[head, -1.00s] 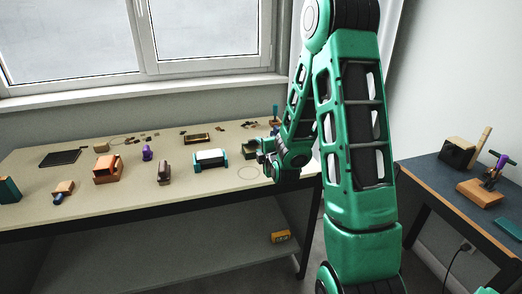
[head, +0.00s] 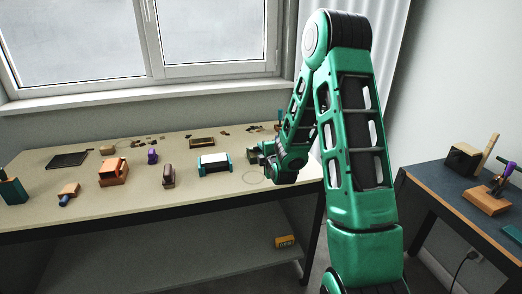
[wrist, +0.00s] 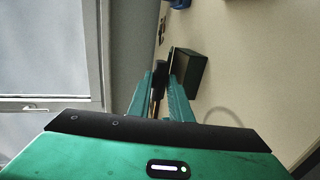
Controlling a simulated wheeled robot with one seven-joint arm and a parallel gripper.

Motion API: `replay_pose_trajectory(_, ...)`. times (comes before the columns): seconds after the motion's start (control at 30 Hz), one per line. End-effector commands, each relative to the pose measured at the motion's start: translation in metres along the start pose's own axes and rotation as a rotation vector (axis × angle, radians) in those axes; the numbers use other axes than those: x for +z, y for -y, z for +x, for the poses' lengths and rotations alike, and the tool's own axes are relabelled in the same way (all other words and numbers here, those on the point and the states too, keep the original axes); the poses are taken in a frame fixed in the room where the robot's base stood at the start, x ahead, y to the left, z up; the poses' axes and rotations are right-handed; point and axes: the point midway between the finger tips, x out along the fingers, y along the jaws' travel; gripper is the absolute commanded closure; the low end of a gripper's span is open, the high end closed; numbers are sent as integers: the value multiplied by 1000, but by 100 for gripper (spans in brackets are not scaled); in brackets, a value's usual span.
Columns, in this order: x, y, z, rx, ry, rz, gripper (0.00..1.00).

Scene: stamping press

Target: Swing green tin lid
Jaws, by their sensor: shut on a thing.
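In the wrist view, a dark green box-shaped thing (wrist: 190,72), which looks like the green tin, stands on the pale bench top just right of the fingertips. My gripper (wrist: 160,88) is shut on a narrow dark piece with a brownish end (wrist: 158,94) between its teal fingers. This looks like part of the tin's lid, but I cannot make out its edge or how far it is swung. In the head view, my gripper (head: 259,152) is low over the right end of the bench, and the arm and fingers hide most of the tin.
A white-and-teal device (head: 214,163) stands close left of my gripper. Farther left are a brown piece (head: 168,176), a purple piece (head: 152,156) and an orange block (head: 113,172). A blue side table (head: 440,190) stands at right. The window wall rises behind the bench.

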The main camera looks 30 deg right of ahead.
Motion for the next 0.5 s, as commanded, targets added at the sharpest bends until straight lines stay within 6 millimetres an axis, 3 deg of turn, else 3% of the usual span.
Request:
replay_pose_trajectory(0.17,0,13,-2,-1,0,1,100)
replay_pose_trajectory(0.5,-1,15,-3,-2,-1,0,100)
